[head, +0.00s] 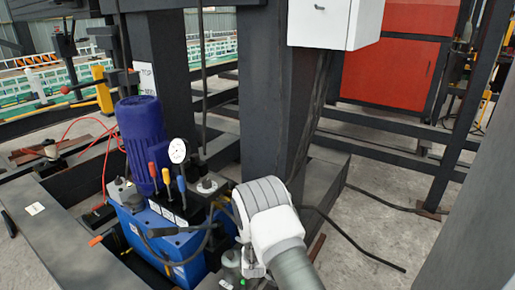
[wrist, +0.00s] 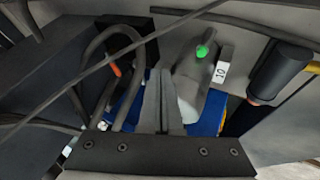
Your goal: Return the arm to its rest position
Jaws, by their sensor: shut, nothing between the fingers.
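My arm reaches into the head view from the bottom, with its pale, rounded joint in front of a dark steel column. In the wrist view, my gripper (wrist: 163,100) has its two grey fingers together and empty. In the head view, the same blue unit (head: 185,262) stands left of my arm, with a motor (head: 147,140), a round gauge (head: 178,151) and colored levers (head: 167,178) on top. I cannot clearly make out the fingers in the head view.
A dark column (head: 272,100) stands close behind my arm, with a white box (head: 330,22) above right. Hoses loop around the unit, and a cable (head: 350,240) lies on the floor. A dark beam (head: 470,220) slants at the right. Open concrete floor (head: 385,205) lies between.

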